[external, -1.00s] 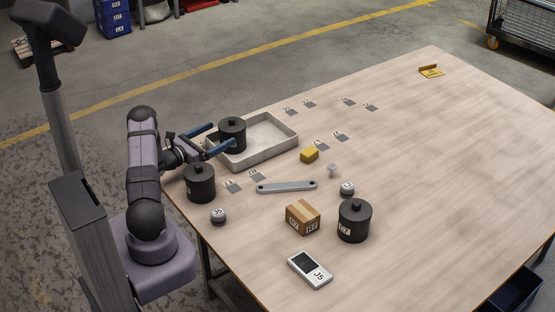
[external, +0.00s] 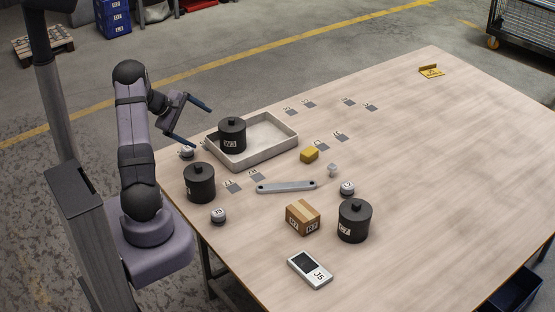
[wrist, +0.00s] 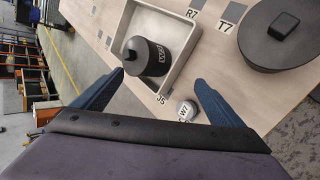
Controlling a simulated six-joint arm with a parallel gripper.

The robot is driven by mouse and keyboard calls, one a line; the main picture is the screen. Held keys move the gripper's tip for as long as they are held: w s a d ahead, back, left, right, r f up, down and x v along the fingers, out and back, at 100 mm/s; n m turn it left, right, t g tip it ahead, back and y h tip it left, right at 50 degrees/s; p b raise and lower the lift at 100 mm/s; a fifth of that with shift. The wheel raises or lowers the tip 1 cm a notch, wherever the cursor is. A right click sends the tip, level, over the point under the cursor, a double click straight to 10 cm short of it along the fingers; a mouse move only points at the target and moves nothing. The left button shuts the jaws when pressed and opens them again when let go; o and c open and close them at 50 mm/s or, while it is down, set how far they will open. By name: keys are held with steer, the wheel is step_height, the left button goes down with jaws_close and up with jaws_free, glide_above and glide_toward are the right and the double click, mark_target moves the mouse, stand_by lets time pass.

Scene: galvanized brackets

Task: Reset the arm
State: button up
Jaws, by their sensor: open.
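My gripper (external: 194,123) is open and empty, raised above the table's left end, up and left of the grey tray. In the wrist view its two blue fingers (wrist: 158,82) are spread wide with nothing between them. A black lidded canister marked W3 (external: 232,136) stands upright inside the left part of the grey tray (external: 266,158). It also shows in the wrist view (wrist: 146,58), beyond the fingertips.
Two more black canisters (external: 199,183) (external: 354,221) stand on the table (external: 440,150). A small round weight (external: 187,152) sits beside the tray. A cardboard box (external: 303,217), yellow block (external: 309,154), grey bar (external: 286,187) and white device (external: 310,270) lie nearby. The right side is largely clear.

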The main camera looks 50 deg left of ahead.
steer(key=d+m+g+b, duration=0.4)
steer(key=d+m, duration=0.8)
steer(key=d, duration=1.1)
steer(key=s+d+f+m+g+b, duration=0.1)
steer(key=s+d+f+m+g, duration=0.15)
steer(key=s+d+m, duration=0.4)
steer(key=s+d+f+m+g+b, duration=0.2)
steer(key=s+d+f+m, duration=0.1)
steer(key=s+d, duration=0.65)
step_height(320, 180, up, 12)
steer(key=w+d+p, duration=0.1)
steer(key=w+p, duration=0.1)
steer(key=p, duration=1.1)
steer(key=shift+d+r, duration=0.15)
steer(key=shift+r, duration=0.05)
stand_by(2.1)
